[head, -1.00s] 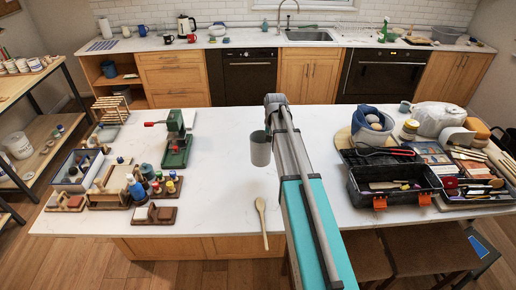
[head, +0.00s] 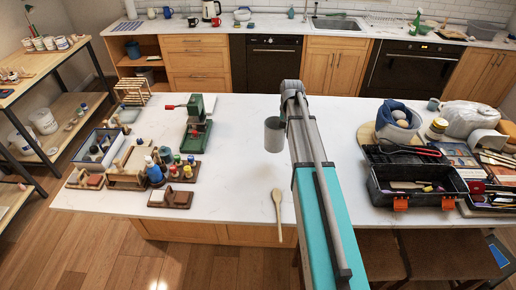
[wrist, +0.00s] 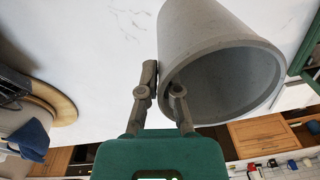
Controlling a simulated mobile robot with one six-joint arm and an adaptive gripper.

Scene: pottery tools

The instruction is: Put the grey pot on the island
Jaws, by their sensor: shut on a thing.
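The grey pot (head: 274,134) shows in the head view over the middle of the white island (head: 235,165), left of my arm's end. I cannot tell whether its base touches the top. In the wrist view the pot (wrist: 205,35) fills the upper right, its open mouth turned towards the camera. My gripper (wrist: 164,82) is shut on the pot's wall at the rim, with one finger outside and one inside. In the head view my arm hides the gripper.
A wooden spoon (head: 277,205) lies in front of the pot. A green press (head: 197,130) and several wooden tool racks stand left. The island top between is clear.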

